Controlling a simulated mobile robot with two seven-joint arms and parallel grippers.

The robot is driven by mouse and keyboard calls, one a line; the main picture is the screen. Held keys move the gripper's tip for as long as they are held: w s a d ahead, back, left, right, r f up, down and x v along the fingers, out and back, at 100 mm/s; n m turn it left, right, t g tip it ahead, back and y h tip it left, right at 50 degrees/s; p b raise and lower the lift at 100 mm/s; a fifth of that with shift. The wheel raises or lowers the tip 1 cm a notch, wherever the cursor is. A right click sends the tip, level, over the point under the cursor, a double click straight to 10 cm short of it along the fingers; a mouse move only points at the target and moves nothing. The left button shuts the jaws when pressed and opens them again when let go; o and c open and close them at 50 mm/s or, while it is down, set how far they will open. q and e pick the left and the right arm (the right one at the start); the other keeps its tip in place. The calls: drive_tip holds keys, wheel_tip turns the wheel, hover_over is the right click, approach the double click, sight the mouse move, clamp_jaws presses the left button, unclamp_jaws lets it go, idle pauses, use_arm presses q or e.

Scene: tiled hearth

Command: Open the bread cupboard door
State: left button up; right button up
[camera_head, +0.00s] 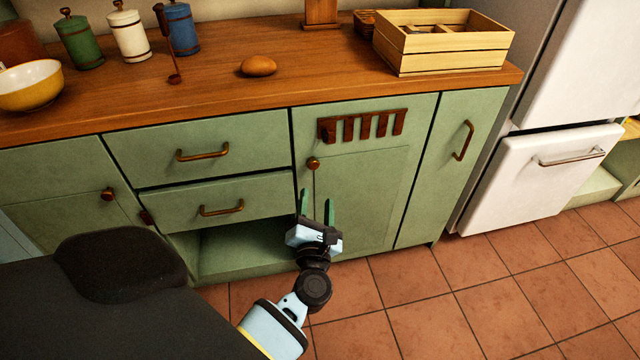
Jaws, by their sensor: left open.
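The bread cupboard door (360,190) is pale green, with a slotted brown vent (362,126) at its top. It looks shut, flush with the cabinet front. Its round brass-brown knob (313,163) sits near the upper left edge. My left gripper (317,197) shows below the knob, in front of the door's lower left part. Its two green fingers are apart, point up and have nothing between them. The knob is fully visible and appears clear of the fingers. My right gripper is not in view.
Two drawers (217,151) with brass handles and an open niche (240,245) lie left of the door. A narrow panel with a handle (463,141) and a white fridge (545,175) stand right. The counter (210,95) holds a wooden crate (440,58) and a bread roll (258,66). The tiled floor (460,300) is clear.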

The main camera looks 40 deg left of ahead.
sight(314, 166)
use_arm(q)
drive_tip(key=shift+w+a+f+n+g+y+b, duration=0.25)
drive_tip(key=shift+w+a+n+g+y+b, duration=0.35)
drive_tip(key=shift+w+a+n, duration=0.95)
drive_tip(key=shift+w+a+f+n+g+y+b, duration=0.25)
drive_tip(key=shift+w+a+n+g+b, duration=0.55)
drive_tip(key=shift+w+a+n, duration=0.8)
drive_tip(key=shift+w+a+f+n+g+y+b, duration=0.25)
drive_tip(key=shift+w+a+n+g+y+b, duration=0.35)
drive_tip(key=shift+w+a+n, duration=0.95)
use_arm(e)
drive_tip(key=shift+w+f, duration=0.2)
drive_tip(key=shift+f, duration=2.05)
use_arm(q)
drive_tip(key=shift+w+d+n, duration=0.4)
drive_tip(key=shift+w+d, duration=0.05)
drive_tip(key=shift+c, duration=0.2)
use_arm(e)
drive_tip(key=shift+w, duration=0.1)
use_arm(q)
clamp_jaws()
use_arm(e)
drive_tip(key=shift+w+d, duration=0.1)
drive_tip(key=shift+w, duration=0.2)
